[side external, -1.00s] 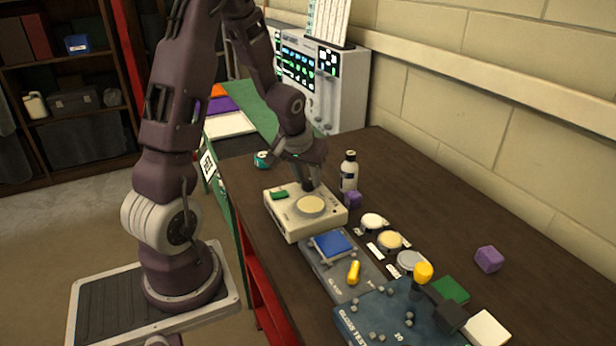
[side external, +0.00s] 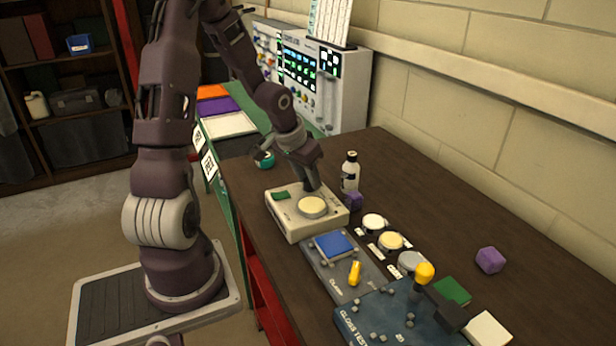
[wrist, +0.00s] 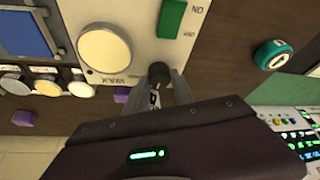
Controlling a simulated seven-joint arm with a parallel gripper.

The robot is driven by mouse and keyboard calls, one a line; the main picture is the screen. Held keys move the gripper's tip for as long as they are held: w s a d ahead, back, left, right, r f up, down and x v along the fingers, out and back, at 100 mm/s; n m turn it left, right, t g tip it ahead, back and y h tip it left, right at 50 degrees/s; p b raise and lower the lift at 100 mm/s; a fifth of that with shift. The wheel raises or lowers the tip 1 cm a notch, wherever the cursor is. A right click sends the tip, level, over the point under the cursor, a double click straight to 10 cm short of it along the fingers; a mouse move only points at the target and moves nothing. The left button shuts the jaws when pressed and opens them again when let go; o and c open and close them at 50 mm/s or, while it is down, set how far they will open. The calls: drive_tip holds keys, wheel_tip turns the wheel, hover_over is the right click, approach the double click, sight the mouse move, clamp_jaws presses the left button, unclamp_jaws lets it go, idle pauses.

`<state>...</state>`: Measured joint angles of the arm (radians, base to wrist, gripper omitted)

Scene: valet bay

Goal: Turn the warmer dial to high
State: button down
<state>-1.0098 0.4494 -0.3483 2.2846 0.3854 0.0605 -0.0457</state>
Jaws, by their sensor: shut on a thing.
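The wax warmer (side external: 290,224) is a cream box on the bench, with a round pale pad (side external: 312,206) and a green switch (side external: 281,195) on top. The wrist view shows the warmer (wrist: 140,25) marked WAX and its dark round dial (wrist: 158,70) near the edge of the panel. My gripper (side external: 311,187) reaches down to the warmer's top behind the pad. In the wrist view my gripper (wrist: 161,80) is shut on the dial, one finger on each side. The dial's setting cannot be read, and in the side view the fingers and wrist hide the dial.
A white bottle (side external: 350,172) and a purple block (side external: 354,202) stand close to the warmer's right. A teal tin (side external: 264,159) sits behind it. A clamp plate with a blue pad (side external: 335,245) lies in front.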

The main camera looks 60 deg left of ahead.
drive_tip(key=c, duration=1.1)
unclamp_jaws()
drive_tip(key=r, duration=0.6)
drive_tip(key=s+r, duration=0.1)
drive_tip(key=r, duration=0.2)
drive_tip(key=shift+d+r, duration=0.25)
drive_tip(key=shift+r, duration=0.1)
drive_tip(key=shift+o, duration=0.2)
